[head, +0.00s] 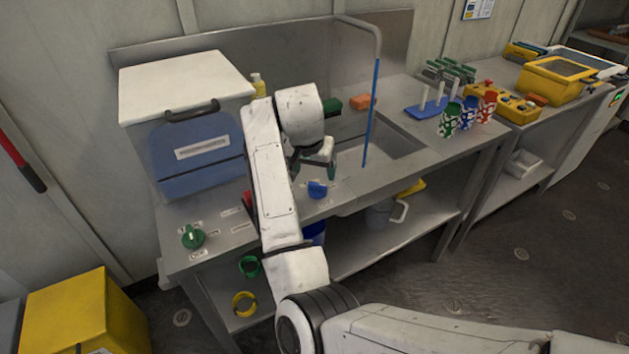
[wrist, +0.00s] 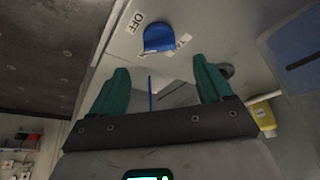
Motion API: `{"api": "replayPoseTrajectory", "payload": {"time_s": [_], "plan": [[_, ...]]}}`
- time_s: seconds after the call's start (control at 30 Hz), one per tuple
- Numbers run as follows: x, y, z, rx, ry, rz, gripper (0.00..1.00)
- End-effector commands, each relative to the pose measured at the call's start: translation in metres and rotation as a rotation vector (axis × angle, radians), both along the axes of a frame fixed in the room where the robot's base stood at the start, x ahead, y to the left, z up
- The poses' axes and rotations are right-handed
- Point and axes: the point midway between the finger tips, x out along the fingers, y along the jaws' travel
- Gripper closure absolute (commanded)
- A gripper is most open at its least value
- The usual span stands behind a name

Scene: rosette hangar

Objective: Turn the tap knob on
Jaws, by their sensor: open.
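The blue tap knob (head: 317,189) sits on the counter's front strip, left of the sink. In the wrist view the knob (wrist: 158,36) lies just beyond my fingertips, near an OFF label (wrist: 135,22) and a partly hidden label. My gripper (head: 314,170) is above and behind the knob, apart from it. In the wrist view my gripper (wrist: 160,75) has its two green fingers spread with nothing between them. The bent tap pipe (head: 378,45) rises behind the sink (head: 385,150). A thin blue column (head: 372,110), perhaps water, runs from its end toward the basin.
A green knob (head: 193,236) with labels is at the counter's left end, before a white-lidded blue box (head: 198,150). A yellow bottle (head: 258,86) stands behind my arm. A blue peg rack (head: 427,108) and patterned cups (head: 468,112) stand right of the sink.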

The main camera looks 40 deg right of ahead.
Motion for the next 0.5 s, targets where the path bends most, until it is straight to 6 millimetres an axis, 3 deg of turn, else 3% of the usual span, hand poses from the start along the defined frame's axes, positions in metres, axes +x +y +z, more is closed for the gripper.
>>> {"api": "replayPoseTrajectory", "payload": {"time_s": [0.2,0.5], "plan": [[0.007,-0.013,-0.037,0.000,0.003,-0.001,0.21],[0.013,-0.023,-0.064,0.000,-0.001,0.000,0.21]]}}
